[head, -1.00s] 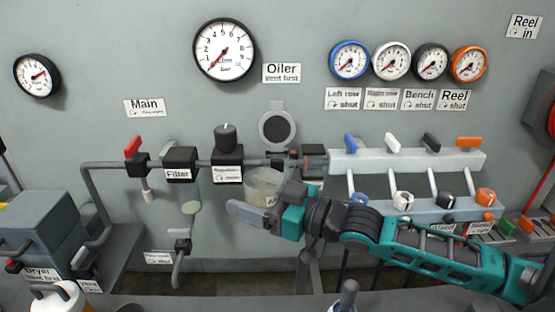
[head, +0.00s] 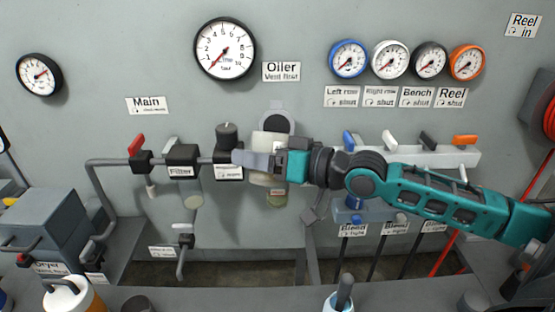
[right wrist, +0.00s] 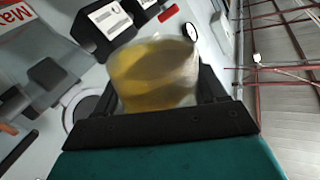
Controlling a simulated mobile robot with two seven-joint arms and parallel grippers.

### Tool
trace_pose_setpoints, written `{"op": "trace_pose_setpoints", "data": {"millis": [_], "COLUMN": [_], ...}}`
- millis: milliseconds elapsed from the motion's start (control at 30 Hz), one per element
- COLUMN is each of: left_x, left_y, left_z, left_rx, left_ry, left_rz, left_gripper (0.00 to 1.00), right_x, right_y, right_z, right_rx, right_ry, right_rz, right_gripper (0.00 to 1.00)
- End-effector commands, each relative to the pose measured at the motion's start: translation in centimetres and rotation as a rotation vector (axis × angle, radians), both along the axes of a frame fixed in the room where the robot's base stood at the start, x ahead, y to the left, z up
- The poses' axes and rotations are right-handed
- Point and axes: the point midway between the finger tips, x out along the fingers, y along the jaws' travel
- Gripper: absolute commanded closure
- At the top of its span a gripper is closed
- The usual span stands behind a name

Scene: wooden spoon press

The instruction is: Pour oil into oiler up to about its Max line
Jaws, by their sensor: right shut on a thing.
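My right gripper (head: 255,162) is shut on a translucent cup (head: 270,143) with yellow oil in it, which fills much of the right wrist view (right wrist: 155,75). The fingers cross the cup's middle. Behind the cup is a round dark lid (head: 279,121), standing open. The cup and gripper hide the oiler's top and any Max line. I cannot tell the cup's exact tilt or whether oil is flowing. My left gripper is not in view.
The filter (head: 182,159) and regulator (head: 228,160) sit on the pipe just left of the cup. A grey manifold with coloured levers (head: 465,140) lies behind my right arm. A white and orange jug (head: 75,296) stands on the bench at front left.

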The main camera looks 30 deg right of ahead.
Motion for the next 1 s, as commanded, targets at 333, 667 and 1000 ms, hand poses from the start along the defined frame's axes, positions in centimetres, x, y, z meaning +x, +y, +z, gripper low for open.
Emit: {"op": "trace_pose_setpoints", "data": {"millis": [333, 667, 1000], "left_x": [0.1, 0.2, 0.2], "left_y": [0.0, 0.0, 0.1], "left_z": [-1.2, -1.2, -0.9], "left_rx": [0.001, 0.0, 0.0], "left_ry": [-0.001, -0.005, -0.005], "left_rz": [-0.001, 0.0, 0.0], "left_gripper": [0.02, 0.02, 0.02], "right_x": [1.0, 1.0, 1.0], "right_y": [-1.1, -1.0, -1.1], "right_z": [1.3, 1.0, 1.4], "right_rx": [0.16, 0.317, 0.381], "right_ry": [0.15, 0.3, 0.36], "right_rz": [-0.001, 0.0, 0.0], "right_gripper": [0.62, 0.63, 0.63]}}
